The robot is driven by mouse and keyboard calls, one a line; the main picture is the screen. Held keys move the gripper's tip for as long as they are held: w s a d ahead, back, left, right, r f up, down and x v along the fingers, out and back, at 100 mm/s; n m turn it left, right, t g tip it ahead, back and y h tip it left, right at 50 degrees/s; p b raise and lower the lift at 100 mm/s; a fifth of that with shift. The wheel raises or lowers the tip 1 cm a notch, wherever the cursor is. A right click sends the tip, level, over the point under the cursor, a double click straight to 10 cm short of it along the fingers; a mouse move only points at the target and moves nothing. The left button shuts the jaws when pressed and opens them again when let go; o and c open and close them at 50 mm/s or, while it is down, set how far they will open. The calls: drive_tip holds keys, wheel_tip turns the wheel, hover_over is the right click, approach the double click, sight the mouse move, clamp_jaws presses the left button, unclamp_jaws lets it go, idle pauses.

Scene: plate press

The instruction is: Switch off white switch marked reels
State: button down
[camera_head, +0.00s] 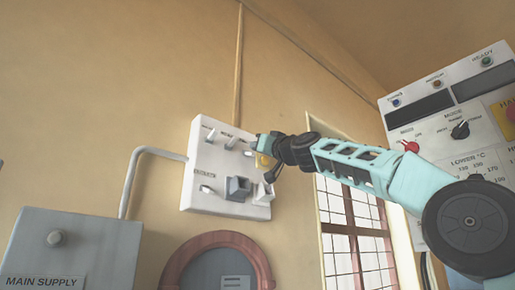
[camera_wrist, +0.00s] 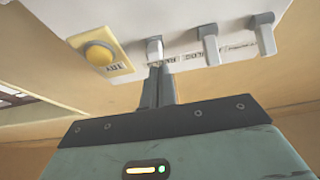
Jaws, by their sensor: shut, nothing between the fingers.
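A white wall panel (camera_head: 225,165) in the head view carries a row of white toggle switches along its upper part. My gripper (camera_head: 261,142) is at the panel's upper right, beside the rightmost of these switches. In the wrist view my gripper (camera_wrist: 158,78) is shut and empty. Its fingertips are just below a white switch (camera_wrist: 154,50), the nearest one to a yellow button. The fingers partly cover the small label under that switch, so I cannot read it surely as reels. I cannot tell whether they touch the switch.
In the wrist view, two more white switches (camera_wrist: 208,45) (camera_wrist: 264,35) stand to the right, and the yellow button (camera_wrist: 98,53) to the left. Grey block switches (camera_head: 238,188) sit low on the panel. A grey main supply box (camera_head: 70,250) and a control panel (camera_head: 460,120) flank it.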

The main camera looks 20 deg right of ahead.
wheel_tip(320, 180, up, 4)
drive_tip(key=s+p, duration=0.2)
drive_tip(key=p, duration=0.1)
drive_tip(key=s+d+f+b, duration=0.3)
drive_tip(key=s+f+b, duration=0.3)
drive_tip(key=b, duration=0.5)
drive_tip(key=shift+d+f, duration=0.2)
drive_tip(key=shift+f, duration=0.65)
drive_tip(key=shift+s, duration=0.1)
